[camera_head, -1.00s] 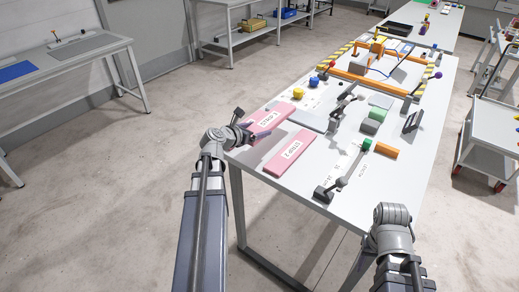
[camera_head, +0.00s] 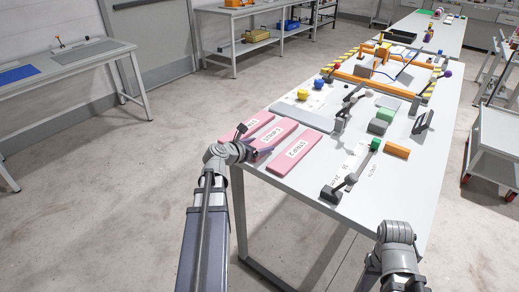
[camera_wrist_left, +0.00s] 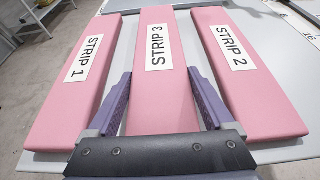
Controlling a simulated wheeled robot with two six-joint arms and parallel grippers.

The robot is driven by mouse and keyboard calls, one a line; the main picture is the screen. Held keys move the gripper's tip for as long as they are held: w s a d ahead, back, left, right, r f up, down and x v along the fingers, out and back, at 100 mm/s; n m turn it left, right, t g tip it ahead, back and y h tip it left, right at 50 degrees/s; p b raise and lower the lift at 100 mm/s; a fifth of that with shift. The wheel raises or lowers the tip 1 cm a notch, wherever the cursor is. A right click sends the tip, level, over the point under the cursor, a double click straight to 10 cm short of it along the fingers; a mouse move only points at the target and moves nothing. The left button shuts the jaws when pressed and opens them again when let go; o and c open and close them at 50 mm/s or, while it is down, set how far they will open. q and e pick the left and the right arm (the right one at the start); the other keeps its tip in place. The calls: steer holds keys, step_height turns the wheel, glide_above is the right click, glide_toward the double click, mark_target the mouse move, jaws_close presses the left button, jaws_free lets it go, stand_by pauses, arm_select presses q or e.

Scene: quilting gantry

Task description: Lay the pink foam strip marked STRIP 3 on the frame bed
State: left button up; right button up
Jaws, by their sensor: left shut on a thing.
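The pink STRIP 3 (camera_head: 280,133) lies between STRIP 1 (camera_head: 258,120) and STRIP 2 (camera_head: 297,154) at the near left of the table. In the left wrist view, STRIP 3 (camera_wrist_left: 160,95) runs between the purple fingers of my left gripper (camera_wrist_left: 160,76), which is shut on its near end. STRIP 1 (camera_wrist_left: 85,75) is to its left and STRIP 2 (camera_wrist_left: 240,75) to its right. I cannot tell whether STRIP 3 touches the table. My left gripper (camera_head: 255,148) also shows in the head view. The orange-railed frame (camera_head: 372,85) stands farther back. My right gripper's jaws are out of view.
A grey plate (camera_head: 303,116) lies behind the strips. A dark clamp-like fixture (camera_head: 343,112), a lever (camera_head: 350,181), green blocks (camera_head: 380,122) and an orange block (camera_head: 396,150) stand to the right. Yellow (camera_head: 303,95) and blue (camera_head: 318,84) knobs stand before the frame.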

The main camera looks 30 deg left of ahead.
arm_select(q)
steer(key=shift+f, duration=0.15)
steer(key=o, duration=1.2)
